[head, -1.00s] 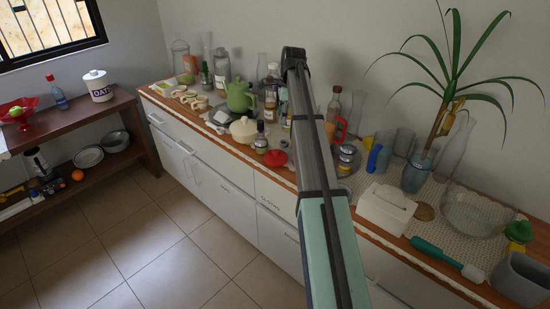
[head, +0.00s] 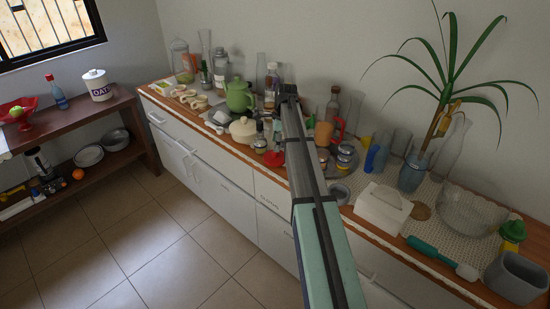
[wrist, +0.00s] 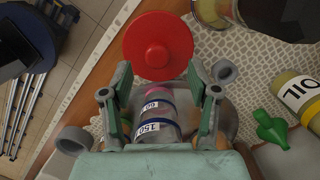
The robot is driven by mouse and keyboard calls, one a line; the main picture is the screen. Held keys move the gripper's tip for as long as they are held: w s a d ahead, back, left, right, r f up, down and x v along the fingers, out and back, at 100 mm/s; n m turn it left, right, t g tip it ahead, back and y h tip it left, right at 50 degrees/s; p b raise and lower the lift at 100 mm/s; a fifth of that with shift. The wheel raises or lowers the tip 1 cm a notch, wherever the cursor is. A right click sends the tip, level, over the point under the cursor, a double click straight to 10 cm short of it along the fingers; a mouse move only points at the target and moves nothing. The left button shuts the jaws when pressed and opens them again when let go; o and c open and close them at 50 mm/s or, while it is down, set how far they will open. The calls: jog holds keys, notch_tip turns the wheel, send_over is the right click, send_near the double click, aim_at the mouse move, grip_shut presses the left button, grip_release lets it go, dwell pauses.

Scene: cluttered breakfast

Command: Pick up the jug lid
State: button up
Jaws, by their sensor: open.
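A round red lid with a small central knob, which looks like the jug lid, lies near the counter's front edge in the head view (head: 273,158). In the wrist view the red lid (wrist: 157,45) lies just beyond my fingertips, roughly centred between them. My gripper (wrist: 159,82) is open and empty, its two fingers apart on either side of the picture's middle. A clear container with blue bands and number labels (wrist: 153,115) shows between and below the fingers.
A cream lidded pot (head: 243,130) and a green teapot (head: 238,97) stand left of the lid. An orange jug (head: 323,133) and stacked tins (head: 345,156) stand to the right. In the wrist view, an oil bottle (wrist: 300,98) and a green stopper (wrist: 271,128) lie at right.

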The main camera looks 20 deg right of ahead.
aim_at(275, 156)
jog(key=shift+a+f+p, duration=0.2)
jog(key=shift+f+p, duration=0.2)
jog(key=shift+f, duration=0.8)
jog(key=shift+a+f+p, duration=0.15)
jog(key=shift+f+p, duration=0.25)
jog(key=shift+f, duration=0.75)
jog(key=shift+c, duration=0.3)
grip_shut()
